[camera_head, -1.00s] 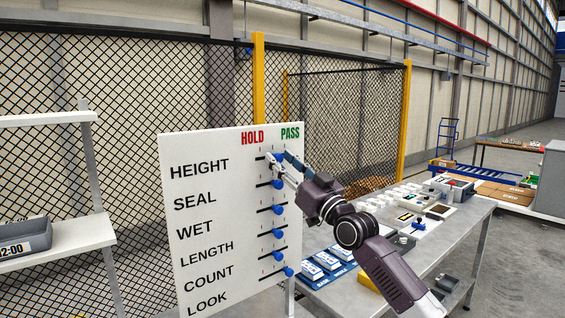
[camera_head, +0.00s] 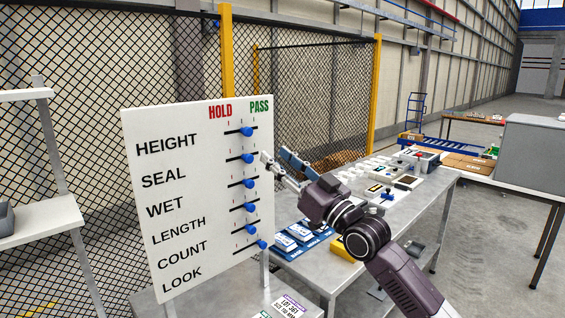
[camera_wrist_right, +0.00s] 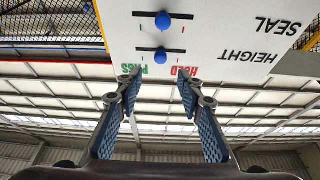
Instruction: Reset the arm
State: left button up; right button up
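A white board (camera_head: 150,240) shows a column of blue knobs on horizontal slots, under red HOLD and green PASS headings. In the wrist view, where the board appears upside down, the HEIGHT knob (camera_wrist_right: 161,58) and SEAL knob (camera_wrist_right: 163,22) sit near the middle of their slots. In the head view, the LOOK knob (camera_head: 262,244) is farther right than the COUNT knob (camera_head: 250,230). My right gripper (camera_head: 274,156) is just right of the board's edge. Its fingers are apart and empty in the wrist view (camera_wrist_right: 158,88), clear of the knobs. My left gripper is out of view.
A grey metal table (camera_head: 405,215) with small parts and blue trays (camera_head: 296,238) stands behind my right arm. A mesh fence with yellow posts (camera_head: 376,100) runs behind. A white shelf (camera_head: 45,219) is left. Open floor (camera_head: 490,230) lies right.

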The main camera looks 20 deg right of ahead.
jog(key=shift+s+d+f, duration=0.15)
jog(key=shift+s+d, duration=0.05)
jog(key=shift+s, duration=0.25)
